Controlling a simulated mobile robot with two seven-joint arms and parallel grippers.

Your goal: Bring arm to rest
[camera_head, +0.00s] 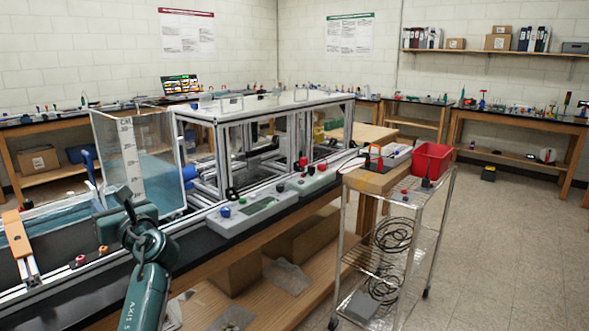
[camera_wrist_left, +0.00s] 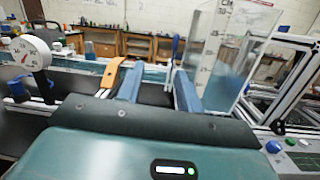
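My left arm (camera_head: 148,295) rises from the bottom left of the head view, in front of the clear tank. Its left gripper (camera_head: 125,198) is seen from behind there, and the fingers are hard to make out. In the left wrist view the two blue-grey fingers of the left gripper (camera_wrist_left: 158,88) stand apart with nothing held between them. They point over the bench, between an orange strip (camera_wrist_left: 112,72) and the clear scaled tank (camera_wrist_left: 225,55). My right arm and gripper do not show in either view.
The aluminium extrusion frame (camera_head: 219,150) stands right of the clear tank (camera_head: 165,150). Grey control boxes (camera_head: 235,220) line the bench edge. A wire cart (camera_head: 437,215) with a red bin (camera_head: 432,160) stands at the right. A dial gauge (camera_wrist_left: 32,52) is near the gripper. Floor at right is free.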

